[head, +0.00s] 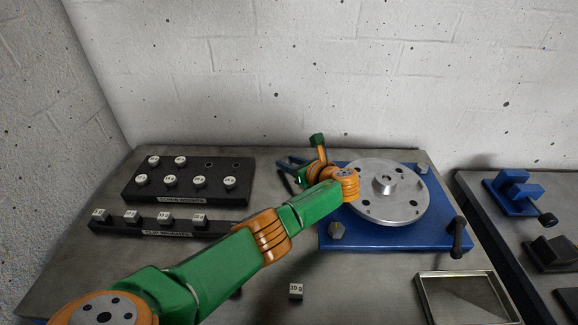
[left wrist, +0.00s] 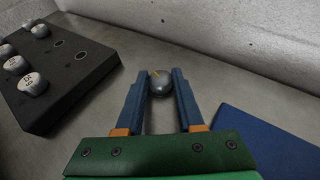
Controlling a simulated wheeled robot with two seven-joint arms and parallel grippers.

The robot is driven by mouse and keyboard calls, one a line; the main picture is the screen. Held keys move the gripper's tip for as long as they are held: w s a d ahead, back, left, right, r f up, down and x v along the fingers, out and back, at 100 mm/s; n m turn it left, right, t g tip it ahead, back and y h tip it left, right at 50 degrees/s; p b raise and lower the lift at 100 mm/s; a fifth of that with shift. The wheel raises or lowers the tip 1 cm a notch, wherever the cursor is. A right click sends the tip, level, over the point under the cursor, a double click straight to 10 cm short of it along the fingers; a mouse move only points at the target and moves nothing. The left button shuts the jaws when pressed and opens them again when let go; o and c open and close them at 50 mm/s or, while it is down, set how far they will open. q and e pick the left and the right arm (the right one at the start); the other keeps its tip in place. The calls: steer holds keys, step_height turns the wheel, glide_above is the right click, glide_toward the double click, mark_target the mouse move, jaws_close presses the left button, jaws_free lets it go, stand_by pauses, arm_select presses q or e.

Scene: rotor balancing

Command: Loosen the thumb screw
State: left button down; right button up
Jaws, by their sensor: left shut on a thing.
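My left gripper (head: 288,164) is at the back left corner of the blue base plate (head: 400,238), with its blue fingers pointing left. In the left wrist view, its fingers (left wrist: 159,85) are shut on a rounded grey knob (left wrist: 160,86) with a yellow mark on top. The knob looks like the thumb screw's head, but its shank and what it sits in are hidden. In the head view I cannot make out the knob. The silver rotor disc (head: 400,208) with a raised hub lies flat on the base plate. My right gripper is not in view.
A black rack of round weights (head: 190,192) stands at back left, with a lower clip-weight rail (head: 160,229) before it. A small 30 g block (head: 296,291) lies in front. A metal tray (head: 464,275) is at front right. A blue fixture (head: 513,188) stands on the right-hand table.

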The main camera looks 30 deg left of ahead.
arm_select(q)
steer(key=c, duration=0.5)
jaws_free()
steer(key=p+v, duration=0.1)
steer(key=v, duration=0.6)
steer(key=shift+d+r, duration=0.1)
